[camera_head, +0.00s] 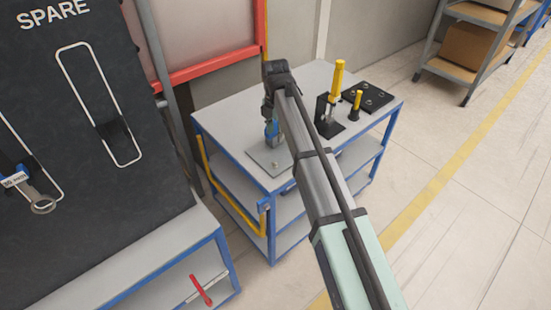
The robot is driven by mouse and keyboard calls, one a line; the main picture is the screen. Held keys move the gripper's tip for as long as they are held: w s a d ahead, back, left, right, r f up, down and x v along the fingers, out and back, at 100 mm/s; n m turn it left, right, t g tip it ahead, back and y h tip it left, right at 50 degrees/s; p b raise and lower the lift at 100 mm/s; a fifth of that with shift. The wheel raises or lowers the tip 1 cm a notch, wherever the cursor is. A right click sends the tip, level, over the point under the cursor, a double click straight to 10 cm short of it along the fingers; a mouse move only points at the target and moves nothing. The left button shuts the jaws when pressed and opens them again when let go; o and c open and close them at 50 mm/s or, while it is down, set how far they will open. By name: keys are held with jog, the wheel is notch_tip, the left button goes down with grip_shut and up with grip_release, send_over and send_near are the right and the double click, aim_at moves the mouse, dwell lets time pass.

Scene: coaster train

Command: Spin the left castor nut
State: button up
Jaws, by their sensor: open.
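My arm reaches over a blue-framed cart (235,125), and my gripper (272,138) points down above a flat grey plate (262,160) on its near left part. The fingertips are small and partly hidden by my arm. Something blue shows at the gripper; I cannot tell whether it is part of the gripper or a separate thing. A small light stud (275,164) stands on the plate, just below the gripper. I cannot tell whether it is the left castor nut. The gripper is open. Any second nut is hidden or too small to make out.
Right of my arm stand a yellow-handled tool in a black holder (328,125), a smaller yellow-handled piece (356,101) and a black plate (370,96) with several round fittings. A dark SPARE board (90,60) with a hanging wrench (42,203) stands left.

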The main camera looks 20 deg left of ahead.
aim_at(275, 162)
notch_tip(275, 162, down, 14)
jog(key=p, duration=0.3)
jog(key=shift+r, duration=0.1)
jog(key=shift+c, duration=0.4)
grip_shut()
